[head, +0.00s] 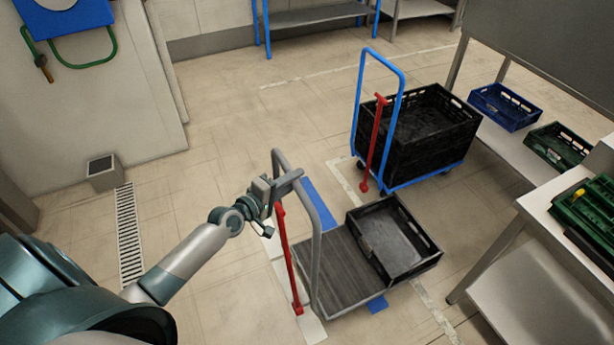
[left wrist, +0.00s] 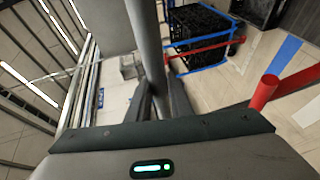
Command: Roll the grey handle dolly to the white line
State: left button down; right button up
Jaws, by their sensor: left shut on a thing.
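The grey handle dolly (head: 337,268) stands on the floor, its dark ribbed deck partly covered by a black crate (head: 416,262) on its right side. Its grey arched handle (head: 317,262) rises at the left end. My left gripper (head: 288,182) is shut on the upper part of this handle; in the left wrist view the grey bar (left wrist: 147,45) runs between the fingers. A red lever (head: 288,258) stands beside the handle. A white floor line (head: 432,308) shows right of the dolly, and a white stretch (head: 343,178) shows behind it. My right gripper is out of view.
A blue-handled dolly (head: 402,78) with black crates (head: 432,135) stands behind, to the right. A metal table (head: 567,215) with green crates is at the right. Blue strips (head: 320,202) lie by the grey dolly. The floor left of it is open, with a drain (head: 128,235).

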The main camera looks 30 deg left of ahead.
pick_arm(q)
jog(key=shift+s+a+b, duration=0.15)
jog(key=shift+s+a, duration=0.65)
jog(key=shift+s, duration=0.25)
jog(key=shift+s+a+b, duration=0.15)
jog(key=shift+s+a, duration=0.65)
jog(key=shift+s, duration=0.2)
jog(key=c, duration=1.6)
grip_release()
jog(key=b+v, duration=0.4)
jog(key=v, duration=1.3)
jog(key=shift+s, duration=0.2)
